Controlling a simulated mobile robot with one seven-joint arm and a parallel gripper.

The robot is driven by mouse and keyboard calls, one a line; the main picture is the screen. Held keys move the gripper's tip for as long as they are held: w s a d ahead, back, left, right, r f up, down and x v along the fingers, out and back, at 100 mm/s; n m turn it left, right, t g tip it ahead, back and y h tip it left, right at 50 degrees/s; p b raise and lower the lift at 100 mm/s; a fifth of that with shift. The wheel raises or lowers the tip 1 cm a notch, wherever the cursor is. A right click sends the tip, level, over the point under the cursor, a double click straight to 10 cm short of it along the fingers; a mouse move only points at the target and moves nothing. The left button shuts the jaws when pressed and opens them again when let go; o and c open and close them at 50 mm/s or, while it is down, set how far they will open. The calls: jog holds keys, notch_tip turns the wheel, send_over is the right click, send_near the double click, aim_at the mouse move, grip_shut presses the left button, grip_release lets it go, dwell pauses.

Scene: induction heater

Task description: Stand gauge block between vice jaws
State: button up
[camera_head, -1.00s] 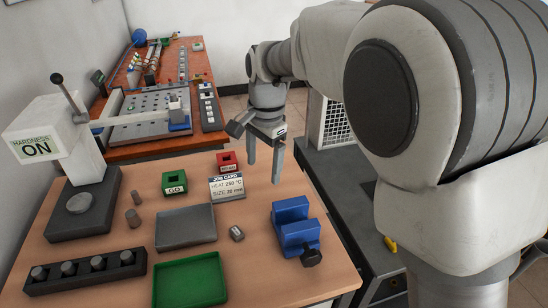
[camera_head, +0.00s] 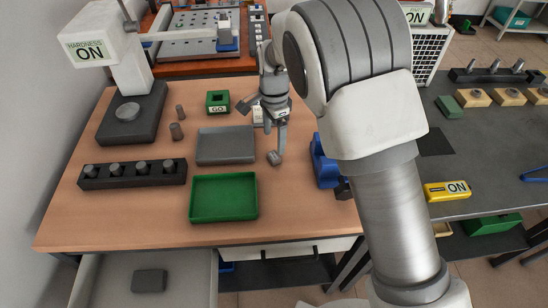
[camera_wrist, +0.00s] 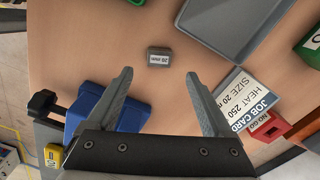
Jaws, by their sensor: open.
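The gauge block (camera_head: 274,157) is a small grey piece on the wooden table, right of the grey tray. In the wrist view the block (camera_wrist: 160,57) shows a "20 mm" label and lies beyond the fingertips, roughly centred between them. My gripper (camera_head: 275,135) points down over the table close to the block. Its fingers (camera_wrist: 156,74) are wide apart with nothing between them. The blue vice (camera_head: 323,165) stands to the right of the block, partly hidden by my arm. The vice (camera_wrist: 103,108) is at the left in the wrist view, partly behind my gripper; its jaw gap is hidden.
The grey tray (camera_head: 226,146) and green tray (camera_head: 223,198) lie left of the block. The job card (camera_wrist: 245,100) and red NO GO box (camera_wrist: 267,124) stand near my right finger in the wrist view. An open drawer (camera_head: 180,270) holds a dark block.

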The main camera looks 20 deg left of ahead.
aim_at(274, 156)
jog(key=shift+s+f, duration=0.1)
jog(key=shift+f, duration=3.35)
grip_shut()
